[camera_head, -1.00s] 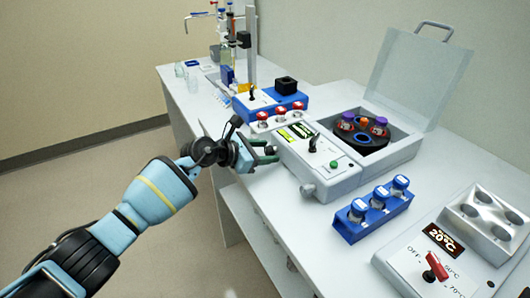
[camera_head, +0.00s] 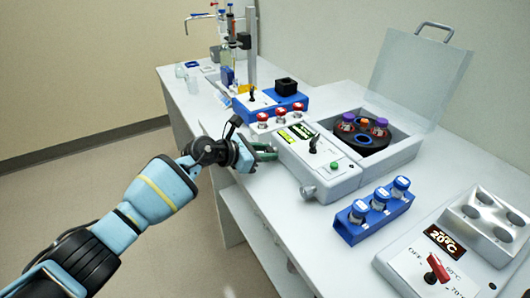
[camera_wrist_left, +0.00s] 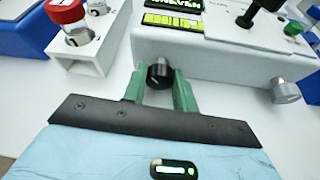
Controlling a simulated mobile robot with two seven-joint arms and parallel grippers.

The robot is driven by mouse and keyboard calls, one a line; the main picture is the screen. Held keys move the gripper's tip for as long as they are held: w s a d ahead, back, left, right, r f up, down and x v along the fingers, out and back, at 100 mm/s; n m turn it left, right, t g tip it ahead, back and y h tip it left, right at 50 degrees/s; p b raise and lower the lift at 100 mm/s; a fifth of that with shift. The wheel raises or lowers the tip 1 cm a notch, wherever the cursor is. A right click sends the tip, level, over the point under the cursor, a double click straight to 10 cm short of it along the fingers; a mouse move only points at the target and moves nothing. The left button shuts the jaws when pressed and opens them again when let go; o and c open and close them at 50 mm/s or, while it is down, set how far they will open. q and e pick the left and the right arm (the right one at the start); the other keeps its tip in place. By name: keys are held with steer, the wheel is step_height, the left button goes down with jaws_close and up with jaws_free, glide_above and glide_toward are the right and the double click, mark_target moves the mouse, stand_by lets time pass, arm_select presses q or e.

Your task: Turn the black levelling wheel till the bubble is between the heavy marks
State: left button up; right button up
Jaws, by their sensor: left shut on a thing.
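The black levelling wheel (camera_wrist_left: 159,74) is on the front face of the white centrifuge (camera_head: 312,165). My left gripper (camera_wrist_left: 158,88) has its green fingers on either side of the wheel and is shut on it. In the head view, my left gripper (camera_head: 265,152) is at the front left of the centrifuge and the wheel is hidden. The yellow-green level vial (camera_wrist_left: 172,20) shows above the wheel, under a display (camera_wrist_left: 175,4) that reads "UNEVEN". The bubble's place between the marks is too small to tell. My right gripper is out of view.
A grey knob (camera_wrist_left: 285,91) juts from the same face, right of the wheel. A white rack with red-capped vials (camera_head: 280,117) stands close left of the centrifuge. A blue rack (camera_head: 375,213) stands to its right. Floor lies open before the bench.

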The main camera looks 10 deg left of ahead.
arm_select(q)
steer(key=shift+w+a+f+n+g+h+b, duration=0.1)
steer(key=shift+f+n+g+h+b, duration=0.1)
steer(key=shift+n+g+h+b, duration=0.65)
steer(key=shift+n+g+b, duration=0.35)
steer(key=shift+n+b, duration=0.2)
steer(key=shift+n, duration=0.7)
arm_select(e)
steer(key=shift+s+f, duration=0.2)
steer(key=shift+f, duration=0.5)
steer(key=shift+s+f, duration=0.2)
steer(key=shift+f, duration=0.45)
arm_select(q)
steer(key=shift+r, duration=0.1)
steer(key=o, duration=1)
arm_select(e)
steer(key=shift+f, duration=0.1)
arm_select(q)
steer(key=shift+a, duration=0.1)
steer(key=v, duration=0.6)
steer(key=shift+a, duration=0.25)
steer(key=shift+s+a+r, duration=0.25)
steer(key=shift+s+a, duration=0.05)
steer(key=shift+a, duration=0.2)
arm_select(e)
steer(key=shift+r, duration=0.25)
